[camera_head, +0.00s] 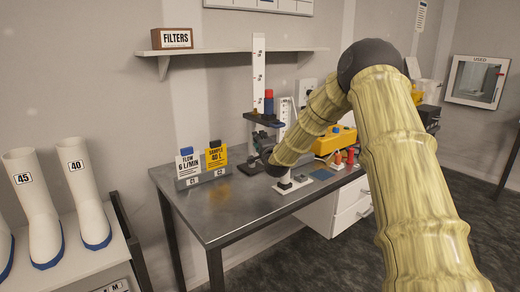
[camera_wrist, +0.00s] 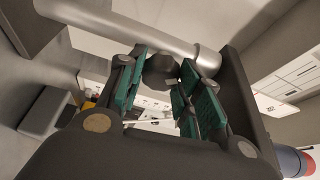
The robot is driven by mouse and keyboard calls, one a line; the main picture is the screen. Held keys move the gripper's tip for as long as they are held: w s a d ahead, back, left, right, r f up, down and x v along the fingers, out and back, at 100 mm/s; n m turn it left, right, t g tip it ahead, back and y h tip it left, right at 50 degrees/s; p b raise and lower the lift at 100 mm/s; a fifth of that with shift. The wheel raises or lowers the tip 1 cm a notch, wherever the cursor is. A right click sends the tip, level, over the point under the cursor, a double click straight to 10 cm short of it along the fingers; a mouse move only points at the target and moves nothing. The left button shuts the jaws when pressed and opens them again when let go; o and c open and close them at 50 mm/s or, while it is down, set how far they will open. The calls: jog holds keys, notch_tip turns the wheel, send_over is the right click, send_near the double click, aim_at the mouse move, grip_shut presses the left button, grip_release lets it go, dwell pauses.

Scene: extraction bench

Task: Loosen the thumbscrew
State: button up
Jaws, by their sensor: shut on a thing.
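The thumbscrew (camera_wrist: 161,71) is a dark, many-sided knob in the wrist view, seen between the green-padded fingers of my gripper (camera_wrist: 163,62). The fingers are shut on its sides. A pale metal tube (camera_wrist: 135,30) passes just beyond the fingertips. In the head view my gripper (camera_head: 262,150) is at the white upright stand (camera_head: 258,75) on the metal bench (camera_head: 215,215). My own wrist and the stand's parts hide the thumbscrew there.
A flow sign (camera_head: 187,165) and a yellow sample sign (camera_head: 216,157) stand left of the gripper. A yellow case (camera_head: 335,140) is to the right. A shelf (camera_head: 215,55) with a filters box (camera_head: 172,38) is above. The bench's front left is clear.

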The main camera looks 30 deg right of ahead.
jog(key=shift+f+n+t+b, duration=0.25)
jog(key=shift+n+t+b, duration=0.35)
jog(key=shift+n+b, duration=0.7)
jog(key=shift+n, duration=0.3)
jog(key=o, duration=1)
jog(key=shift+r, duration=0.1)
jog(key=shift+s, duration=0.1)
jog(key=v, duration=1.2)
